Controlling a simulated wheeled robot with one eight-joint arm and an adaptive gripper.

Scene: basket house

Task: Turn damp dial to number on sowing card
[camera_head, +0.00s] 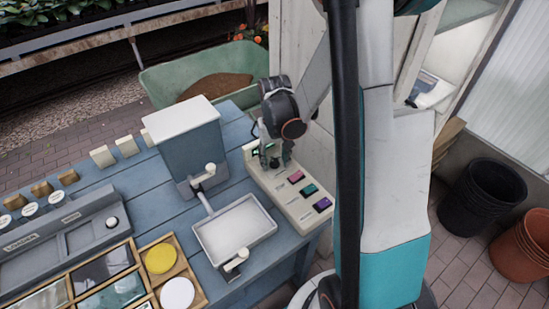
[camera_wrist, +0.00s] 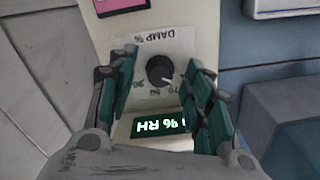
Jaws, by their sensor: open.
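The damp dial (camera_wrist: 160,71) is a round dark knob on a pale plate marked "DAMP %", upside down in the wrist view. A light pointer mark seems to face the lower right, near printed numbers. In the head view my gripper (camera_head: 275,157) is over the far end of the pale control panel (camera_head: 284,200) and hides the dial. I cannot identify the sowing card.
The panel has pink, teal and purple squares (camera_head: 308,190) nearer the front. A blue-grey box (camera_head: 187,150) with a white lid and a shallow tray (camera_head: 236,232) stand to the left. A green wheelbarrow (camera_head: 175,79) is behind, and a pale wall (camera_wrist: 30,80) is beside the panel.

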